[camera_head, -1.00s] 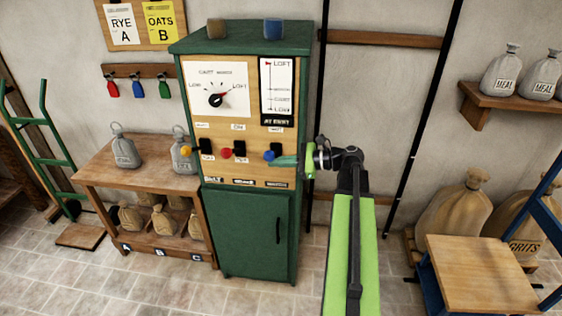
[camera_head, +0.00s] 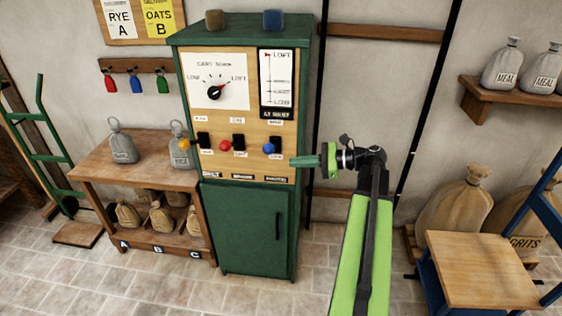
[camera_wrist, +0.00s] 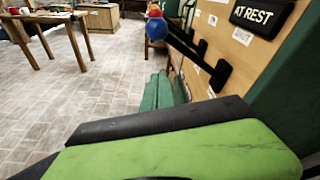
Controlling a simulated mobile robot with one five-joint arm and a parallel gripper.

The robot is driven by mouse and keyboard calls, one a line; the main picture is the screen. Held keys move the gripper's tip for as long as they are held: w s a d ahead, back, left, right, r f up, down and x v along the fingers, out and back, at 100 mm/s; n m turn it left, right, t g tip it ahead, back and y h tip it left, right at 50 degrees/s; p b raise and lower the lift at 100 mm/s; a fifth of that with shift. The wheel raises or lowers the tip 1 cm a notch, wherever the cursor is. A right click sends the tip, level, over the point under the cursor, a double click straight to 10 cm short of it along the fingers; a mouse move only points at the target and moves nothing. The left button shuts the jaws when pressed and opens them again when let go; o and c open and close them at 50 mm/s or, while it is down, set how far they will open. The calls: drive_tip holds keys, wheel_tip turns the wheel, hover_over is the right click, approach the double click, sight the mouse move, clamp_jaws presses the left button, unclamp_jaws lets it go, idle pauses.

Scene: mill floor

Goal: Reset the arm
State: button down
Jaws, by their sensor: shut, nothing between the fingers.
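My gripper (camera_head: 306,161) is at the end of my raised arm, at the right edge of the green control cabinet (camera_head: 241,229). Its green fingers are shut with nothing between them and point left toward the panel. The blue-knobbed lever (camera_head: 269,148) is just left of the fingertips, with a visible gap in the head view. The red-knobbed lever (camera_head: 226,146) and the yellow-knobbed lever (camera_head: 184,144) are farther left. In the wrist view the blue knob (camera_wrist: 157,28) is beyond the fingers, and the sign above reads AT REST (camera_wrist: 262,13).
A wooden bench (camera_head: 147,177) with grey sacks stands left of the cabinet. A wooden-topped blue step stand (camera_head: 480,268) and tan sacks (camera_head: 455,209) are at right. A shelf (camera_head: 517,105) holds MEAL sacks. Tiled floor in front of the cabinet is clear.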

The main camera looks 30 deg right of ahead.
drive_tip(key=shift+v, duration=1.2)
drive_tip(key=shift+f, duration=0.1)
drive_tip(key=a+f+n+g+h, duration=0.3)
drive_tip(key=a+f+n, duration=0.3)
drive_tip(key=a, duration=0.5)
drive_tip(key=a+f+n+g+h, duration=0.4)
drive_tip(key=a+f+n, duration=0.2)
drive_tip(key=a+n, duration=0.3)
drive_tip(key=a+f+n+g+h+p, duration=0.1)
drive_tip(key=a+f+n+g+h, duration=0.2)
drive_tip(key=a+n, duration=0.5)
drive_tip(key=a+f+h, duration=0.1)
drive_tip(key=a+f, duration=0.1)
drive_tip(key=a, duration=0.3)
drive_tip(key=shift+f+g, duration=0.4)
drive_tip(key=shift+s, duration=0.1)
